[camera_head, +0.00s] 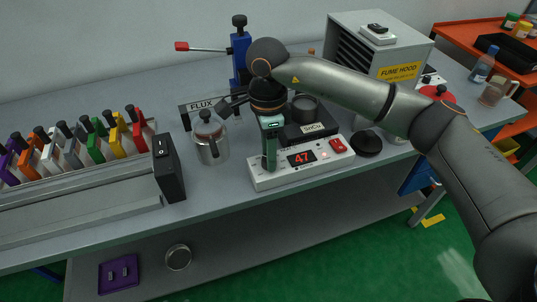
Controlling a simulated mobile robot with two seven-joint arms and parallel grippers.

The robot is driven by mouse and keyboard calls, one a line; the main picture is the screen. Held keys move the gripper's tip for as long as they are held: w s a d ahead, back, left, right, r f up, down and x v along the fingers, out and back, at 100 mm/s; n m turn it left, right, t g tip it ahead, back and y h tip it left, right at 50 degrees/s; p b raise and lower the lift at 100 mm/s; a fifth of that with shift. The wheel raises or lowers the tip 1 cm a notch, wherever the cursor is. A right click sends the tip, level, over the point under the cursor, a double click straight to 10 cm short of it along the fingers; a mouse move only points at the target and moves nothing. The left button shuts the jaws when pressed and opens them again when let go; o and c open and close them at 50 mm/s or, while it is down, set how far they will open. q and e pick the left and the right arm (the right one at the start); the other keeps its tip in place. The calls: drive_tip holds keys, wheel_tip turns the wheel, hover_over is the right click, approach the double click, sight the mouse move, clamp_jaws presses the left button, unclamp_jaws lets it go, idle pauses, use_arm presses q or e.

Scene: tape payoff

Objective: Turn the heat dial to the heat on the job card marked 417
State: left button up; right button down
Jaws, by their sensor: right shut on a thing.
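The white heat unit (318,165) stands at the front edge of the bench. Its red display (301,157) reads 47, and a red switch (338,145) sits to the right of it. A dark pot block labelled SnCu (314,129) is behind the display. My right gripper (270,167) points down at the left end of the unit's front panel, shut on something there. The heat dial is hidden at the fingertips, so its setting cannot be read. I cannot make out a job card marked 417. My left gripper is not in view.
A lidded metal can (210,142) stands close left of the gripper, by the FLUX box (196,106). A blue press (240,55) is behind. A rack of coloured-handled tools (80,190) fills the left. The fume hood (378,50) and black round object (367,143) are right.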

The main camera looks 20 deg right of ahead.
drive_tip(key=m+b, duration=0.1)
drive_tip(key=m, duration=0.3)
drive_tip(key=shift+d+m, duration=0.1)
drive_tip(key=shift+m, duration=0.2)
drive_tip(key=m, duration=0.3)
drive_tip(key=shift+m+y+b, duration=0.3)
drive_tip(key=shift+m+b, duration=0.1)
drive_tip(key=shift+m, duration=1.2)
drive_tip(key=shift+c, duration=2.3)
unclamp_jaws()
wheel_tip(320, 180, up, 13)
drive_tip(key=shift+w+d+f, duration=0.15)
drive_tip(key=shift+d+f, duration=0.05)
drive_tip(key=shift+d, duration=0.1)
